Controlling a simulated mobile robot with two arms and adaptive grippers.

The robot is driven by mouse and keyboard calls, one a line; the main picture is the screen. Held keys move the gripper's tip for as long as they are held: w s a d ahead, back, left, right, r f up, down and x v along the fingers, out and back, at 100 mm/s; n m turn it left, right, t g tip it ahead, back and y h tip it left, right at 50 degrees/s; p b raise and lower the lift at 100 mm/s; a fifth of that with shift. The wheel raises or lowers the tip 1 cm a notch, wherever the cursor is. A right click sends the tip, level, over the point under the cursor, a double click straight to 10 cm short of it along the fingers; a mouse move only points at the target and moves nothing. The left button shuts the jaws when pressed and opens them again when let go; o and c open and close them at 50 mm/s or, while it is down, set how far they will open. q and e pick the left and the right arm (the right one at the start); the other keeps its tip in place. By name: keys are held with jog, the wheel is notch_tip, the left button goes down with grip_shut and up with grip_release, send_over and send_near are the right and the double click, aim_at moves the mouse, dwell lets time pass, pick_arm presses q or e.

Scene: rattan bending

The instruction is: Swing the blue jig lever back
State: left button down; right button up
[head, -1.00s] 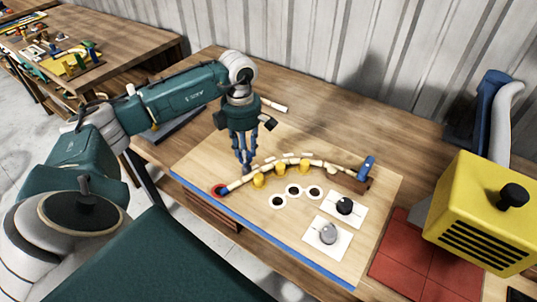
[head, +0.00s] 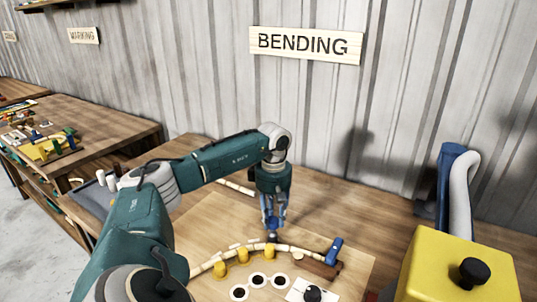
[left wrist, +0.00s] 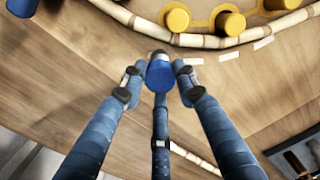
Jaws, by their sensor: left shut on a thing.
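The jig board (head: 205,215) lies on the bench with a curved rattan rod (head: 296,251) along its yellow pegs (head: 243,255). The blue jig lever (head: 334,250) stands at the rod's right end, beside a brown block. My left gripper (head: 272,232) is low behind the rod, near its middle, left of and apart from that lever. In the left wrist view, my left fingers (left wrist: 159,80) are close around a small blue piece (left wrist: 160,74); what it belongs to cannot be told. A blue part also shows in that view's upper left corner (left wrist: 20,7). My right gripper is out of view.
A yellow machine (head: 450,270) with a black knob stands at the front right. A blue stand with a pale hose (head: 460,190) is behind it. Black-centred white rings (head: 257,280) lie in front of the pegs. A loose pale rod (head: 236,187) lies behind.

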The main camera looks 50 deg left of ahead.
pick_arm(q)
jog(key=w+d+m, duration=0.1)
jog(key=w+d, duration=0.1)
jog(key=w+d+m, duration=0.2)
jog(key=d, duration=0.1)
jog(key=w+d+m, duration=0.2)
jog(key=shift+w+d+r+p, duration=0.1)
jog(key=shift+w+d+p, duration=0.2)
jog(key=shift+d+p, duration=0.1)
jog(key=shift+w+d+m, duration=0.3)
jog(key=shift+d+m, duration=0.3)
jog(key=shift+d, duration=0.2)
jog(key=c, duration=1.3)
grip_release()
jog(key=shift+d, duration=0.15)
notch_tip(320, 180, up, 12)
